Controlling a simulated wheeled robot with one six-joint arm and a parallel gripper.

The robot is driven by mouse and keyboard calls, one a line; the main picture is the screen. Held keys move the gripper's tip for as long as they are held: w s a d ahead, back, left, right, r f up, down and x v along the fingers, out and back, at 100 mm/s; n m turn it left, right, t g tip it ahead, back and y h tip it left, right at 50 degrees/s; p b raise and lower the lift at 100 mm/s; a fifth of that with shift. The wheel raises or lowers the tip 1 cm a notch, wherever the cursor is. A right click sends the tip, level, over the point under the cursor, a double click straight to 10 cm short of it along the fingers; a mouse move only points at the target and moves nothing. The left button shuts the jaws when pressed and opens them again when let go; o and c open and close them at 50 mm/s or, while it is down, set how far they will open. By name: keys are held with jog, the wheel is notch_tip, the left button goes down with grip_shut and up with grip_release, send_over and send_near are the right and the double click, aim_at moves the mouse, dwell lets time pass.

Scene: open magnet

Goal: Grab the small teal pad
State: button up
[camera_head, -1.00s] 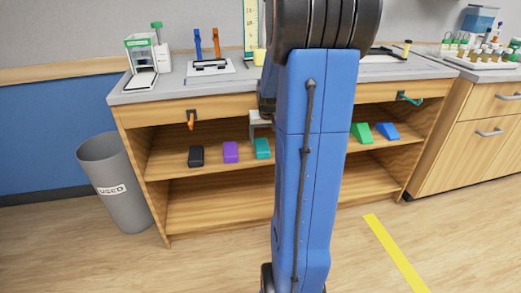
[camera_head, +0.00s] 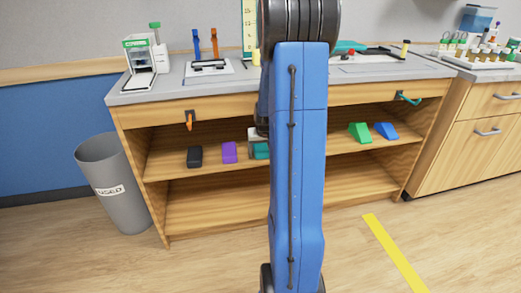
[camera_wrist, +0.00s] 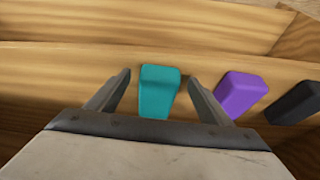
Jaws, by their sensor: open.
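The small teal pad (camera_wrist: 158,90) lies on the wooden shelf between the two fingers of my gripper (camera_wrist: 157,88) in the wrist view. The fingers are open, one on each side of it, with a small gap showing on both sides. In the head view the teal pad (camera_head: 262,151) is partly hidden by my blue arm and gripper, which reach to the shelf. I cannot tell how deep the fingers sit around it.
A purple pad (camera_wrist: 239,94) and a black pad (camera_wrist: 293,103) lie beside the teal one. Green (camera_head: 359,132) and blue (camera_head: 385,131) wedges sit farther right on the shelf. A grey bin (camera_head: 117,190) stands left.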

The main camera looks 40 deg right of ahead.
jog(key=shift+f, duration=0.1)
jog(key=c, duration=1.1)
